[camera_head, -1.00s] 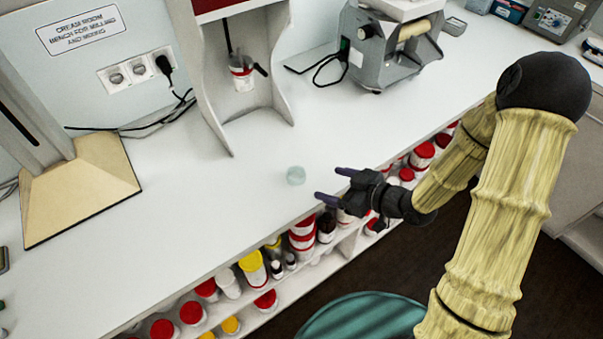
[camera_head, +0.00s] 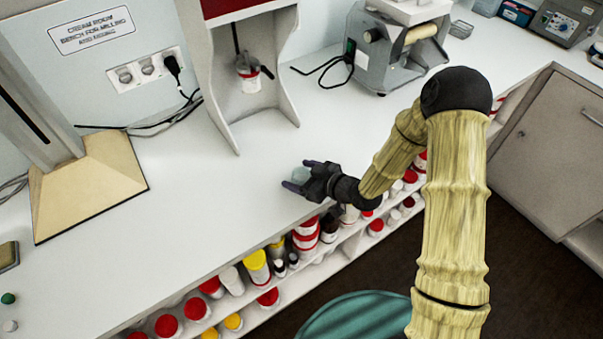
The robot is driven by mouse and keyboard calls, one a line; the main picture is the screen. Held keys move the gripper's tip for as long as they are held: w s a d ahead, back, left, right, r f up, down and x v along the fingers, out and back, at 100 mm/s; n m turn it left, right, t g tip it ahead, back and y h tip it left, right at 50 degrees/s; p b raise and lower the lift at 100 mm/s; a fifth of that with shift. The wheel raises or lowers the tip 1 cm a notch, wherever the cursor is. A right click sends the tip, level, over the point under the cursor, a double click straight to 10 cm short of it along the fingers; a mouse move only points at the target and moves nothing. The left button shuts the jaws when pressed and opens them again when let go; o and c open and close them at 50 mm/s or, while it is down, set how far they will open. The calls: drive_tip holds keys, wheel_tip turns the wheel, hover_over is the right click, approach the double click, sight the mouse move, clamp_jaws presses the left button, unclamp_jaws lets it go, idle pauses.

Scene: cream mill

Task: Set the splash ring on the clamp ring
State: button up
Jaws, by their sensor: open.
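The splash ring (camera_head: 300,173), a small pale translucent piece, sits on the white bench near its front edge. My gripper (camera_head: 298,175) is open at bench level, with its two dark fingers on either side of the splash ring. I cannot tell whether the fingers touch it. The gripper partly hides the ring's right side.
The mixing stand (camera_head: 222,110) has side walls flanking the jar. A grey roller mill (camera_head: 385,55) stands to its right, with a black cable. A beige-based column (camera_head: 90,185) stands at the left. Shelves of jars (camera_head: 305,235) lie below the bench edge. The bench between is clear.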

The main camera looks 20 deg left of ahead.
drive_tip(key=c, duration=1)
drive_tip(key=shift+r+p, duration=0.8)
drive_tip(key=shift+r, duration=0.5)
drive_tip(key=shift+c, duration=0.2)
